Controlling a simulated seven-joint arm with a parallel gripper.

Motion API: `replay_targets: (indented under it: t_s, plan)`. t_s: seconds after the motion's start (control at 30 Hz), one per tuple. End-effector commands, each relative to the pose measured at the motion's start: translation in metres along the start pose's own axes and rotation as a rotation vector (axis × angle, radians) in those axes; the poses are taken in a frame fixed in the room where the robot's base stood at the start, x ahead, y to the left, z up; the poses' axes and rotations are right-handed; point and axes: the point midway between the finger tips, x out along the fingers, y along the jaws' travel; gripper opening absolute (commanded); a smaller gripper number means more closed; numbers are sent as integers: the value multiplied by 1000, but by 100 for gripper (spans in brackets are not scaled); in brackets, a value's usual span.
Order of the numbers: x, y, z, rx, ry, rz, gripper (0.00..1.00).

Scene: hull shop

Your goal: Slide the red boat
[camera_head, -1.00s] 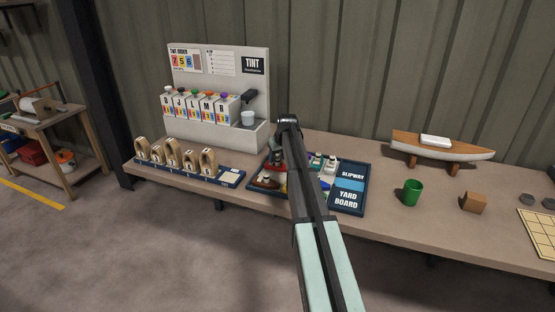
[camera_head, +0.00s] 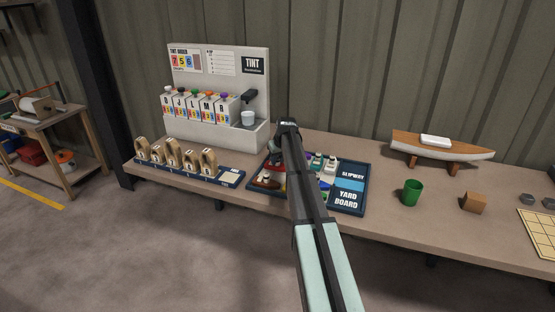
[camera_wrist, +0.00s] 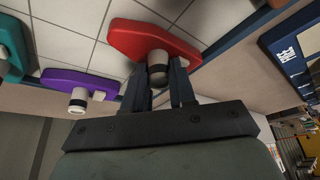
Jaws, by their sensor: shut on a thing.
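The red boat (camera_wrist: 135,38) sits on the pale gridded tray of the yard board in the wrist view, with a short grey-white post standing up from it. My gripper (camera_wrist: 162,74) has its two dark fingers on either side of that post, shut on it. In the wrist view a purple boat (camera_wrist: 75,83) with its own post lies to the left, and a teal boat (camera_wrist: 10,48) is cut off at the left edge. In the head view my arm covers much of the yard board (camera_head: 347,199), and only a little red shows beside it.
The board has a raised dark blue rim, and a panel marked SLIPWAY (camera_head: 353,174) is on its right. A rack of wooden blocks (camera_head: 181,160) stands to the left, the tint station (camera_head: 190,60) behind. A green cup (camera_head: 412,192) and a wooden block (camera_head: 474,202) are to the right.

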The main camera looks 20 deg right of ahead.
Motion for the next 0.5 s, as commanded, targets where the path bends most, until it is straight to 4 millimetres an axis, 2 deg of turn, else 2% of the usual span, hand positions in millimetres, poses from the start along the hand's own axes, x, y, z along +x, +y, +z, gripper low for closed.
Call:
replay_targets:
  t_s: [0.1,0.5]
  plan:
    - [0,0,0,0,0,0,0]
    - [-1,1,1,0,0,0,0]
